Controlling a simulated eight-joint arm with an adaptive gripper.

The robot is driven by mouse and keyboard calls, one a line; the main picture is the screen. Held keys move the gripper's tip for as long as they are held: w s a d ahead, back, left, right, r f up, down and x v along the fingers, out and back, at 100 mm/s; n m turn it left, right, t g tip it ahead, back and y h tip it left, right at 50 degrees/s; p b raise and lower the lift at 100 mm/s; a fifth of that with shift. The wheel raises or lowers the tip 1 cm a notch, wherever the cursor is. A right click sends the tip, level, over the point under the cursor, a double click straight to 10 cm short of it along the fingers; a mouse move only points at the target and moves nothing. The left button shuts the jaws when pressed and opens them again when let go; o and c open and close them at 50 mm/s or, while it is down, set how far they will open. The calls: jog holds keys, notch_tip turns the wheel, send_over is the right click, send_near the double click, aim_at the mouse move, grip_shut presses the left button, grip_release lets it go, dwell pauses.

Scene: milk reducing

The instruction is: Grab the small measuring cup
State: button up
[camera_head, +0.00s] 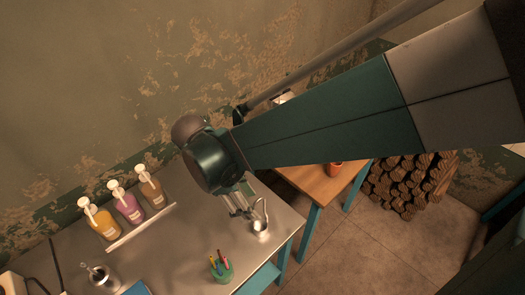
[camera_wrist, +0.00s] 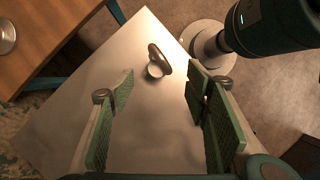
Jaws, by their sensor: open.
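The small measuring cup (camera_head: 260,229) is a shiny metal cup with a thin curved handle, near the right end of the metal table. In the wrist view the cup (camera_wrist: 155,71) stands ahead of my gripper, roughly centred between the fingers and slightly beyond their tips. My gripper (camera_head: 240,211) is just left of the cup in the head view. In the wrist view my gripper (camera_wrist: 161,88) is open and empty, its green-padded fingers wide apart. Whether a finger touches the cup cannot be told from the head view.
The metal table (camera_head: 180,255) also bears a green pen holder (camera_head: 221,269), several pump bottles (camera_head: 128,206) behind a pale rail, and a metal pot (camera_head: 102,277) at the left. A wooden table (camera_head: 318,186) stands to the right. Bare metal surrounds the cup.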

notch_tip(320, 180, down, 7)
jog(key=shift+f, duration=0.2)
jog(key=shift+f, duration=0.1)
jog(key=shift+x, duration=1.2)
jog(key=shift+b+x, duration=0.55)
jog(key=shift+x, duration=2.05)
jog(key=shift+w, duration=0.1)
jog(key=shift+c, duration=0.2)
jog(key=c, duration=0.9)
